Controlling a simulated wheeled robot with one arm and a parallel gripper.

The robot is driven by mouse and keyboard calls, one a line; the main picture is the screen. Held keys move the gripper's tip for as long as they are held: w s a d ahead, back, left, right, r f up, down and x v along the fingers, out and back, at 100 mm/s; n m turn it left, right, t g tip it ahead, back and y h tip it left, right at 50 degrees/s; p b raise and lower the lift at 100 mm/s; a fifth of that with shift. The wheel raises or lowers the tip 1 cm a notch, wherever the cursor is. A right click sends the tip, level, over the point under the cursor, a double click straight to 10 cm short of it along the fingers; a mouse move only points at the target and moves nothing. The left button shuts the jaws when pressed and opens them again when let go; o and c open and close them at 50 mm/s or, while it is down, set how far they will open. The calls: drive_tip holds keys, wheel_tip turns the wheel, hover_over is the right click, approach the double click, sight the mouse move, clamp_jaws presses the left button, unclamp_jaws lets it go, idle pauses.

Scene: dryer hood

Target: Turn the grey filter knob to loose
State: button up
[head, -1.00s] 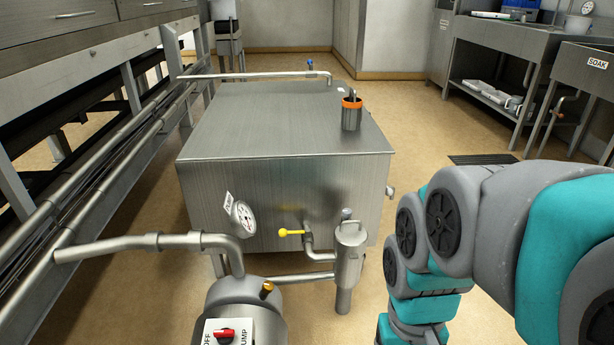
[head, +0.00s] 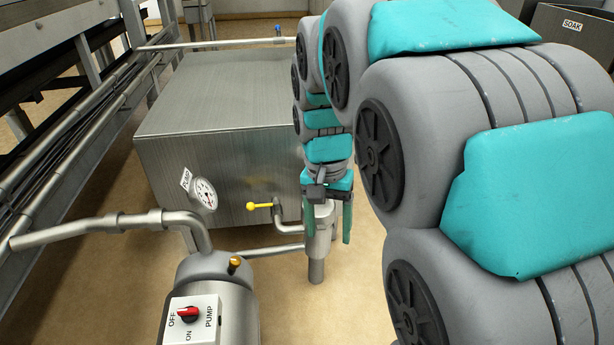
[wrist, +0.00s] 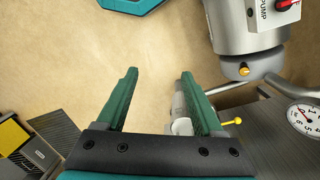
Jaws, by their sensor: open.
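The filter (head: 317,250) is a grey upright cylinder in front of the steel tank in the head view. My gripper (head: 328,228) points down over it, fingers apart, with nothing held. The gripper covers the filter's top, so the grey knob cannot be made out there. In the wrist view, my gripper (wrist: 157,74) is open. A pale grey rounded part, apparently the filter knob (wrist: 181,127), shows between the fingers, close beside the right one. Contact cannot be told. Any loose marking is not readable.
The steel tank (head: 215,150) stands behind the filter. A yellow-handled valve (head: 260,206) and a dial gauge (head: 204,194) are left of it. The pump (head: 232,300) with its red switch (head: 188,314) is nearer. Bare floor (head: 362,260) lies right of the filter.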

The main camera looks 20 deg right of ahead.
drive_tip(key=w+d+f+m, duration=0.1)
drive_tip(key=w+d+m, duration=0.25)
drive_tip(key=w, duration=0.65)
drive_tip(key=w+d+m, duration=0.2)
drive_tip(key=w+m, duration=0.2)
drive_tip(key=w, duration=0.6)
drive_tip(key=w+d+f+m, duration=0.1)
drive_tip(key=w+f+m, duration=0.1)
drive_tip(key=w, duration=0.3)
drive_tip(key=w+d+f+m, duration=0.2)
drive_tip(key=w+f+m, duration=0.1)
drive_tip(key=w+f, duration=0.1)
drive_tip(key=w+d+f+m+t, duration=0.1)
drive_tip(key=w+d+f+m, duration=0.1)
drive_tip(key=w, duration=0.4)
drive_tip(key=shift+w+d+f+m, duration=0.1)
drive_tip(key=shift+w+f+m, duration=0.1)
drive_tip(key=shift+f, duration=0.2)
drive_tip(key=shift+w+f+m, duration=0.1)
drive_tip(key=shift+f+m, duration=0.05)
drive_tip(key=shift+f, duration=0.25)
drive_tip(key=shift+w+d+f, duration=0.1)
drive_tip(key=shift+w+f, duration=0.25)
drive_tip(key=shift+w, duration=0.1)
wheel_tip(320, 180, down, 8)
drive_tip(key=shift+s+r, duration=0.1)
clamp_jaws()
